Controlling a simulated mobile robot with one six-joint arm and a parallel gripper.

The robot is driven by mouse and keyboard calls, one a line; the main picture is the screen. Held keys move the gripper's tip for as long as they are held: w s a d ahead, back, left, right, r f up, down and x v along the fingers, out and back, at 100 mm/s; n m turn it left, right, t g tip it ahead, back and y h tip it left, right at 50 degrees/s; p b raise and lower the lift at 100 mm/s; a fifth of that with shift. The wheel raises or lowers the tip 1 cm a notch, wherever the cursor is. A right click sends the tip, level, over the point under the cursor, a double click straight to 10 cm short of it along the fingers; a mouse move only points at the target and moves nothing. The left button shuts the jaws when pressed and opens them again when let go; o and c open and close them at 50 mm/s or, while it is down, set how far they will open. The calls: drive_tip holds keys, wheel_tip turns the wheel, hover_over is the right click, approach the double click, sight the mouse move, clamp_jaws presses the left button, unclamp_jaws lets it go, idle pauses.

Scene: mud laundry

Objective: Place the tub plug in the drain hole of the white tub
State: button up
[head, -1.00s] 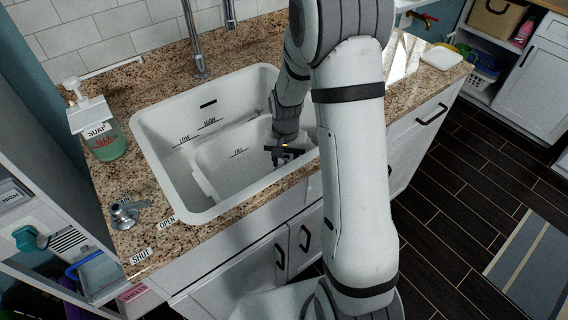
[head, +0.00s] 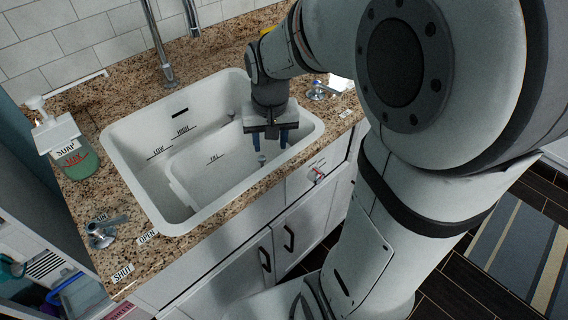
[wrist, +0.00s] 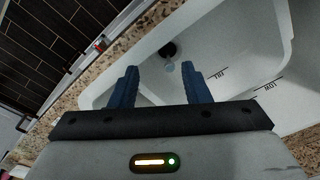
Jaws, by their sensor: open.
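The white tub (head: 215,160) sits inside the larger white sink and bears a fill mark. My gripper (head: 270,145) points down over the tub's right end, its two blue fingers apart and nothing clearly between them. In the wrist view the gripper (wrist: 159,68) also shows spread fingers. A dark round drain hole (wrist: 168,49) shows beyond the fingertips. A small pale round piece (wrist: 170,67), which looks like the tub plug, lies beside the hole, apart from the fingers. In the head view a small pale piece (head: 262,158) shows just below the fingertips.
The sink rim (head: 130,185) surrounds the tub, with speckled counter around it. A soap dispenser (head: 70,150) stands at left. A tap lever (head: 105,230) sits at front left, another (head: 318,90) behind right. Faucet pipes (head: 160,45) rise at the back.

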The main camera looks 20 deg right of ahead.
drive_tip(key=s+r+n+t, duration=0.1)
drive_tip(key=s+r+n, duration=0.1)
drive_tip(key=s, duration=0.9)
drive_tip(key=shift+a+r, duration=0.15)
drive_tip(key=shift+r, duration=0.3)
drive_tip(key=shift+r+p, duration=0.65)
drive_tip(key=shift+r, duration=0.05)
